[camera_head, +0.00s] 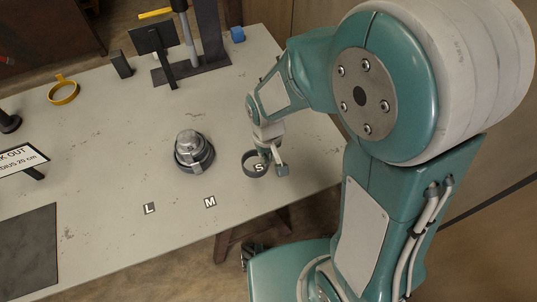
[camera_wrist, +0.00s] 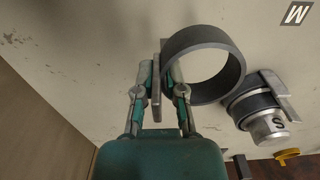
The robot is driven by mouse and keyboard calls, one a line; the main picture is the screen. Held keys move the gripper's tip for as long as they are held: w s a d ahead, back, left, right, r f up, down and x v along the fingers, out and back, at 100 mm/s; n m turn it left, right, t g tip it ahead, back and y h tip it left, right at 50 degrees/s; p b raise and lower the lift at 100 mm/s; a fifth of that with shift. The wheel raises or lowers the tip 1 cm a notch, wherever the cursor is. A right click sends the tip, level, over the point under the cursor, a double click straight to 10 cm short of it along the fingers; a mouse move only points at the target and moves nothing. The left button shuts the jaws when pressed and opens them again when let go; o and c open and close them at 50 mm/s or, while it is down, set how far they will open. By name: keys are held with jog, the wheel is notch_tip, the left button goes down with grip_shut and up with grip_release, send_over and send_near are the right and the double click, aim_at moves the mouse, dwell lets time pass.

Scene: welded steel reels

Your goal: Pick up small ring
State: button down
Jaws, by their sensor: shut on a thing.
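In the wrist view the ring (camera_wrist: 238,78) stands out large, right of the fingers. My gripper (camera_head: 271,163) is shut on the ring's wall, pinching the side nearest to it; it also shows in the wrist view (camera_wrist: 163,78). Whether the ring touches the table or is slightly above it, I cannot tell.
A silver stepped hub with dark rings (camera_head: 190,153) stands left of my gripper. Labels M (camera_head: 210,202) and L (camera_head: 149,208) lie on the table in front. A yellow ring (camera_head: 63,91) is far left. A black stand (camera_head: 190,68) is at the back.

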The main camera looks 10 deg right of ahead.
jog(key=s+a+r, duration=0.3)
jog(key=s+r, duration=0.3)
jog(key=s, duration=0.4)
jog(key=shift+s, duration=0.25)
